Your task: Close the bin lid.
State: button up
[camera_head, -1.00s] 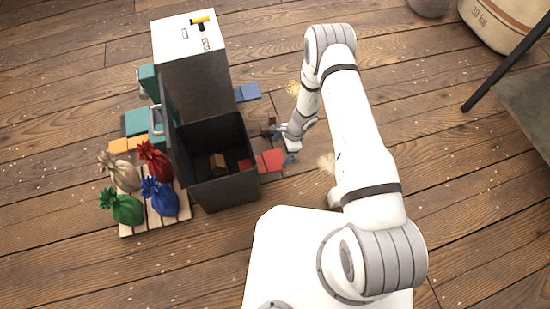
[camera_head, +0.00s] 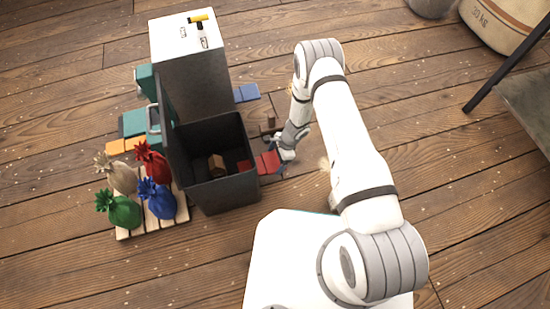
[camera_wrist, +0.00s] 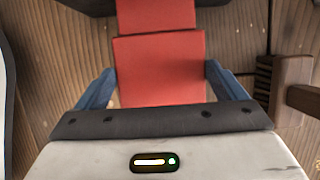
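The dark grey bin (camera_head: 228,196) stands open in the head view, with a brown block (camera_head: 216,165) inside. Its dark lid (camera_head: 172,135) stands upright along the left side. A red pedal-like plate (camera_head: 266,162) sticks out low on the bin's right side; it fills the middle of the wrist view (camera_wrist: 160,70). My gripper (camera_head: 279,158) is beside the bin at this red plate. In the wrist view my gripper (camera_wrist: 161,88) has its blue fingers wide apart, one on each side of the red plate. I cannot tell whether they touch it.
A tall grey cabinet (camera_head: 198,85) with a yellow-handled item on top stands behind the bin. A blue plate (camera_head: 246,92) and a brown block-like part (camera_wrist: 290,85) lie near my gripper. Tied sacks (camera_head: 124,211) sit on a pallet at left.

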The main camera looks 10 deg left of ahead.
jog(key=shift+s, duration=0.1)
jog(key=c, duration=0.5)
jog(key=shift+d+f+b, duration=0.1)
jog(key=shift+f+b, duration=0.55)
jog(key=shift+f, duration=0.05)
jog(key=shift+c, duration=0.2)
jog(key=shift+r, duration=0.1)
jog(key=shift+d, duration=0.1)
